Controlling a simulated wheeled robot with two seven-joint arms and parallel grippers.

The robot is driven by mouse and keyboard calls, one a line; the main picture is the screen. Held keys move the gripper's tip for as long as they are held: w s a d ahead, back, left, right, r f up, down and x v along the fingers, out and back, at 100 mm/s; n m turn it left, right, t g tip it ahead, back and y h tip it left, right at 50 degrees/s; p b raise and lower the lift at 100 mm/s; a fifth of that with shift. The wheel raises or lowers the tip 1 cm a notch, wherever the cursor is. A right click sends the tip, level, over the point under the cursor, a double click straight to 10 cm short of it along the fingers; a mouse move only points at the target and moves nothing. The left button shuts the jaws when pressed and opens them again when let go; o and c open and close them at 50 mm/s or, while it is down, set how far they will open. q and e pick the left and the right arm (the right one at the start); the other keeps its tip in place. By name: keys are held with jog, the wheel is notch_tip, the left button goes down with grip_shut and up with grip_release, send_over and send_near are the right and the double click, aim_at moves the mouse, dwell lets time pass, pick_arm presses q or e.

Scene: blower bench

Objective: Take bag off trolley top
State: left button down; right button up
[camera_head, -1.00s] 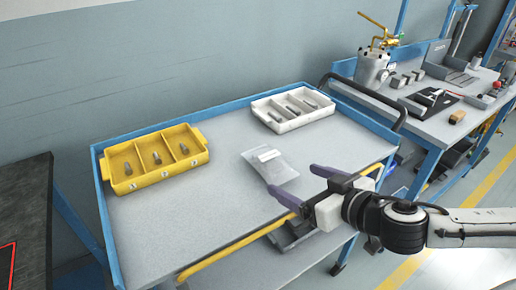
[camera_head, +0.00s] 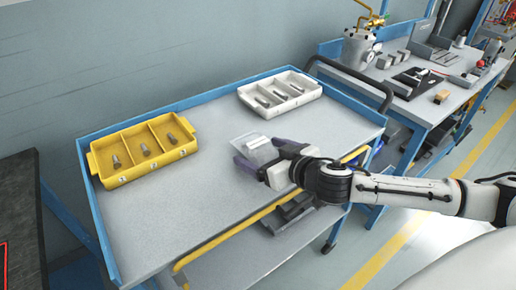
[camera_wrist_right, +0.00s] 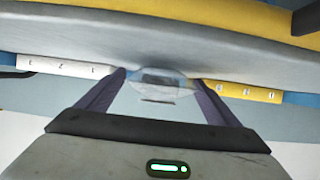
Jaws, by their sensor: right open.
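A clear plastic bag (camera_head: 256,150) with a pale label lies on the grey trolley top (camera_head: 210,205), near the middle. It also shows in the right wrist view (camera_wrist_right: 155,78), between the two fingers. My right gripper (camera_head: 256,158) is open, with its purple fingers on either side of the bag. I cannot tell whether the fingers touch it. The near part of the bag is partly hidden by the gripper. My left gripper is not in view.
A yellow bin (camera_head: 141,180) with three compartments holding metal parts stands at the left of the trolley top. A white bin (camera_head: 280,106) stands at the back right. A yellow rail (camera_head: 225,234) runs along the front edge. A blue workbench (camera_head: 420,122) with tools stands at the right.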

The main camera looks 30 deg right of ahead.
jog(key=shift+w+f, duration=0.1)
jog(key=shift+w, duration=0.05)
jog(key=c, duration=1.3)
jog(key=shift+c, duration=0.9)
